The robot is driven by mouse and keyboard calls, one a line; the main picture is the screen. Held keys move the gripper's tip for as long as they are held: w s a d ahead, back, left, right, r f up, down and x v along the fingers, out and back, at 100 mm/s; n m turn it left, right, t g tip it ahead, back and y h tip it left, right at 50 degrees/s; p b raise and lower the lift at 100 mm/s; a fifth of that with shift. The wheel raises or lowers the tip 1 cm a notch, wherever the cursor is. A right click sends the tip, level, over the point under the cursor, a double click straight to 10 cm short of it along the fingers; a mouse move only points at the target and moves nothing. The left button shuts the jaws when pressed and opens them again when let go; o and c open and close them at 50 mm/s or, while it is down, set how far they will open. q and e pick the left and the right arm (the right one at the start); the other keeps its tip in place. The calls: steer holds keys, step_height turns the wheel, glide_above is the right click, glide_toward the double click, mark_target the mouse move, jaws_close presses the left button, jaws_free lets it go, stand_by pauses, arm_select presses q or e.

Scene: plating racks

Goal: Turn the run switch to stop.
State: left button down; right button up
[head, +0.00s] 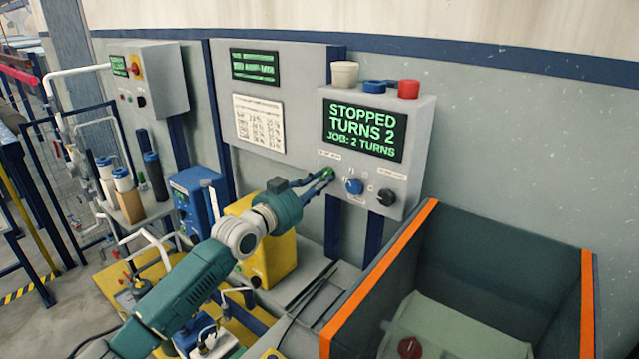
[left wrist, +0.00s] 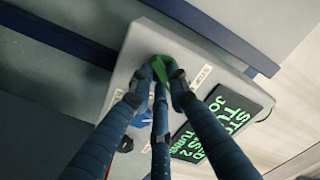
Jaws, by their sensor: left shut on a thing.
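The control box (head: 419,191) on the wall has a screen (head: 364,130) reading "STOPPED TURNS 2 JOB: 2 TURNS". On its lower face, at the left end of a row of controls, is the green run switch (head: 328,172); the small label above it is too small to read. My left gripper (head: 322,181) reaches the box from the lower left, its fingers on the switch. In the left wrist view, the fingers (left wrist: 160,91) are shut around the green switch (left wrist: 179,79), partly hiding it. My right gripper is out of view.
A blue knob (head: 354,186) and a black knob (head: 386,197) sit close to the right of the switch. Cups and caps, one red (head: 409,89), stand on the box. A dark bin with orange edges (head: 373,283) stands below right.

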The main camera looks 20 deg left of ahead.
arm_select(q)
steer(key=shift+d+r+n+p, duration=0.1)
steer(key=shift+n+p, duration=0.25)
steer(key=shift+n, duration=2.95)
steer(key=shift+r+n+p, duration=0.1)
steer(key=shift+n+p, duration=0.2)
steer(key=shift+n, duration=3)
steer(key=c, duration=1.7)
jaws_free()
steer(key=shift+o, duration=0.2)
